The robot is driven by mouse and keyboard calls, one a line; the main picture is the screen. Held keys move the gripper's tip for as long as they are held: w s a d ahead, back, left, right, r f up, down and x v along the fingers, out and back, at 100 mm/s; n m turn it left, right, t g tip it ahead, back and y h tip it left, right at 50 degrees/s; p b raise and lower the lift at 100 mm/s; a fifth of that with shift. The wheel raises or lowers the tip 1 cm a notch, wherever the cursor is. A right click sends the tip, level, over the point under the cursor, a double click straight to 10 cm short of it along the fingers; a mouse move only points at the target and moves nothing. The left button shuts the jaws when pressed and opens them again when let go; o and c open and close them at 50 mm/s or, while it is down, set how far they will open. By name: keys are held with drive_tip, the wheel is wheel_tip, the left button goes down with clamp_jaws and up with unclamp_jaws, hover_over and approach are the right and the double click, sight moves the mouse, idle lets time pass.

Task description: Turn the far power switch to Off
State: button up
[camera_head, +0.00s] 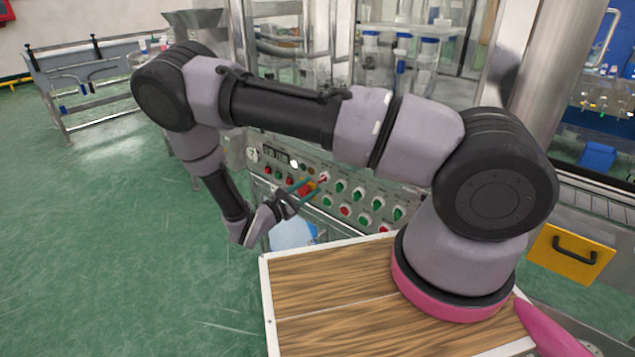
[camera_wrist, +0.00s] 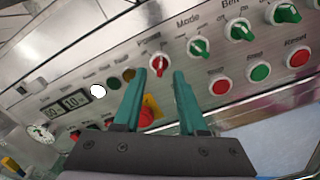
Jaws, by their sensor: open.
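A small red rotary switch (camera_wrist: 158,62) with a pale rim sits on the grey control panel (camera_wrist: 125,45). It is the likely power switch, but its label is too small to read. It also shows in the head view (camera_head: 323,177). Its red handle looks roughly upright in the wrist view; I cannot tell which setting it marks. My gripper (camera_wrist: 166,73) has two teal fingers, apart and empty, pointing at the panel. It also shows in the head view (camera_head: 308,187). The switch lies just past the fingertips, closer to the left finger. I see no contact.
A red emergency stop on yellow (camera_wrist: 150,108) shows between and behind my fingers. Green rotary knobs (camera_wrist: 199,47) and red and green push buttons (camera_wrist: 220,86) fill the panel to the right. A display (camera_wrist: 75,102) and a gauge (camera_wrist: 38,132) are at left.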

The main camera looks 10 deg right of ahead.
sight(320, 180)
drive_tip(key=shift+x, duration=2.2)
clamp_jaws()
drive_tip(key=n, duration=1.1)
drive_tip(key=shift+w+a+n, duration=0.15)
drive_tip(key=shift+n, duration=0.25)
